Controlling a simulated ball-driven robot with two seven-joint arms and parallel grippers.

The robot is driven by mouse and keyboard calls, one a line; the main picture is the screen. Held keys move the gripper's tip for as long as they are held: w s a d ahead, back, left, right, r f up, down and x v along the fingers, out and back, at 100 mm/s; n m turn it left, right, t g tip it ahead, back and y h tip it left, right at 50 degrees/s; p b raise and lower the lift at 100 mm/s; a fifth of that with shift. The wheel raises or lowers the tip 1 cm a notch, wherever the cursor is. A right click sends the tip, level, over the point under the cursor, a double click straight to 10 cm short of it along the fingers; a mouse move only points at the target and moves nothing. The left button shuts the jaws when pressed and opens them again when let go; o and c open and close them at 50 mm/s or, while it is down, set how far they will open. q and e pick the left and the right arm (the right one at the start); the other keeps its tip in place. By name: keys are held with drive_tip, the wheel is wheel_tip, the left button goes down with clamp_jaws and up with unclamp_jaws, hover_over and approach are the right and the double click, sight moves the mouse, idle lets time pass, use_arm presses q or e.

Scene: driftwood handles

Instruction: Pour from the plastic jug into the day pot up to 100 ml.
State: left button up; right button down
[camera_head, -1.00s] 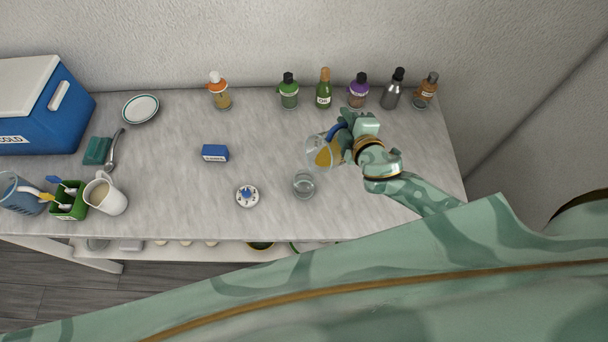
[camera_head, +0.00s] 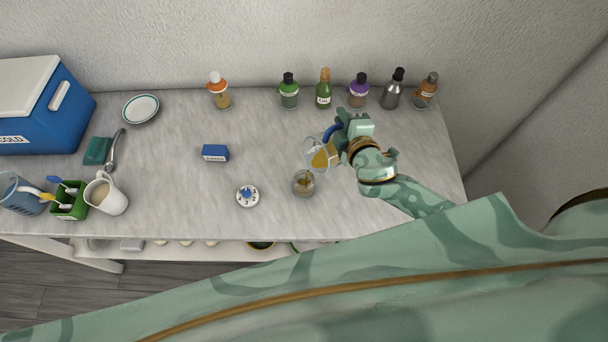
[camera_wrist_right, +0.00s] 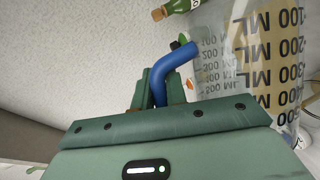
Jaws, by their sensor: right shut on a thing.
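The plastic jug (camera_head: 322,155) is clear with a blue handle and holds amber liquid. It is tilted with its mouth toward the left, above and beside a small clear glass pot (camera_head: 304,184), which I take as the day pot. Brownish liquid shows in the pot, but its level cannot be read. My right gripper (camera_head: 343,128) is shut on the jug's blue handle. In the right wrist view the blue handle (camera_wrist_right: 176,70) sits at the jaws, and the jug wall (camera_wrist_right: 250,70) shows upside-down ML markings. My left gripper is not in view.
A white round dial-like item (camera_head: 248,196) stands left of the pot, and a blue box (camera_head: 215,153) lies further left. Several bottles (camera_head: 323,90) line the back wall. A white mug (camera_head: 106,194) and a blue cooler (camera_head: 50,110) are at the left. The counter's middle is mostly clear.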

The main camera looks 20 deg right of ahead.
sight(336, 126)
drive_tip(key=shift+s+a+r+n+t+h, duration=0.2)
drive_tip(key=shift+a+r+n, duration=0.25)
drive_tip(key=shift+a, duration=0.25)
drive_tip(key=shift+s+a+r+n+t+h, duration=0.1)
drive_tip(key=shift+s+a+r+n+t, duration=0.1)
drive_tip(key=shift+a+r+n, duration=0.35)
idle(1.9)
